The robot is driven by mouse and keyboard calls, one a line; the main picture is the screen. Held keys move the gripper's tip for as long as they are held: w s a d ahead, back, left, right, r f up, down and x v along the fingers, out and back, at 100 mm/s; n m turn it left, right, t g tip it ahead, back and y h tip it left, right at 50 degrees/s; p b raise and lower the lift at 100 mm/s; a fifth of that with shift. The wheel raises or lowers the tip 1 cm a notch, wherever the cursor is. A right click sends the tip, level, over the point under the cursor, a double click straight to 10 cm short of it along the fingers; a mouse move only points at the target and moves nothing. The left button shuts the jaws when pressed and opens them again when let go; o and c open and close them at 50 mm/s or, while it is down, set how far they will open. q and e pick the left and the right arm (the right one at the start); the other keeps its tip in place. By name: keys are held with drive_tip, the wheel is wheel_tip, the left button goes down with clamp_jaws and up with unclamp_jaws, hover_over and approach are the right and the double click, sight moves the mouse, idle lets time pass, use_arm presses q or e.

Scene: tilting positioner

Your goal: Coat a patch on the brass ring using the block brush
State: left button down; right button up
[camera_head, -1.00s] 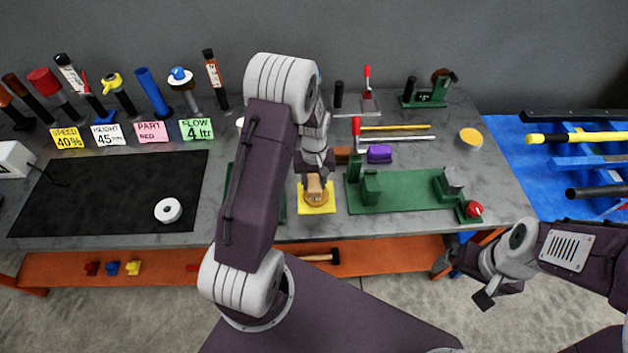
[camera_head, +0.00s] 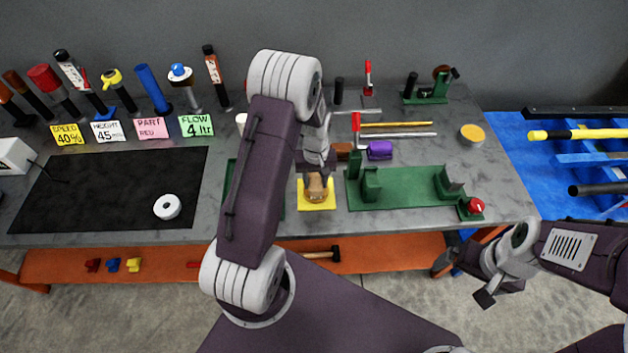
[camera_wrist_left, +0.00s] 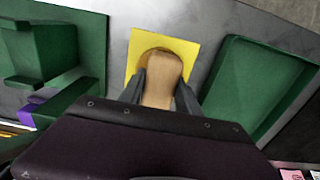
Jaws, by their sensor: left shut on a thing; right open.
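The block brush (camera_head: 317,188) shows as a tan wooden block over a yellow square (camera_head: 316,205) on the bench. My left gripper (camera_head: 316,178) points down at it and is shut on it. In the left wrist view the brush handle (camera_wrist_left: 160,80) is between the two grey fingers (camera_wrist_left: 160,92), with the yellow square behind it. The brush's underside is hidden, so I cannot tell whether it touches the square. My right gripper (camera_head: 466,280) is open and empty, in front of the bench at the right. I cannot make out a brass ring with certainty.
A green fixture plate (camera_head: 405,190) with upright blocks and a red button (camera_head: 475,207) is right of the brush. A green tray (camera_wrist_left: 255,85) lies on its other side. An orange-topped round container (camera_head: 471,134) stands at the back right. The black mat (camera_head: 110,190) holds a white roll (camera_head: 167,206).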

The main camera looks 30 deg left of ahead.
use_arm(q)
drive_tip(key=r+p, duration=0.1)
drive_tip(key=r, duration=0.1)
drive_tip(key=a+r+p, duration=0.1)
drive_tip(key=r+p, duration=0.1)
drive_tip(key=shift+s+r, duration=0.15)
drive_tip(key=shift+d+r+p, duration=0.15)
drive_tip(key=shift+r+p, duration=0.35)
drive_tip(key=shift+r, duration=0.1)
drive_tip(key=shift+d+r+p, duration=0.15)
drive_tip(key=shift+r+p, duration=0.3)
drive_tip(key=shift+r, duration=0.1)
drive_tip(key=shift+r+p, duration=0.55)
drive_tip(key=shift+r, duration=0.1)
drive_tip(key=shift+a+r, duration=0.1)
drive_tip(key=shift+a, duration=0.05)
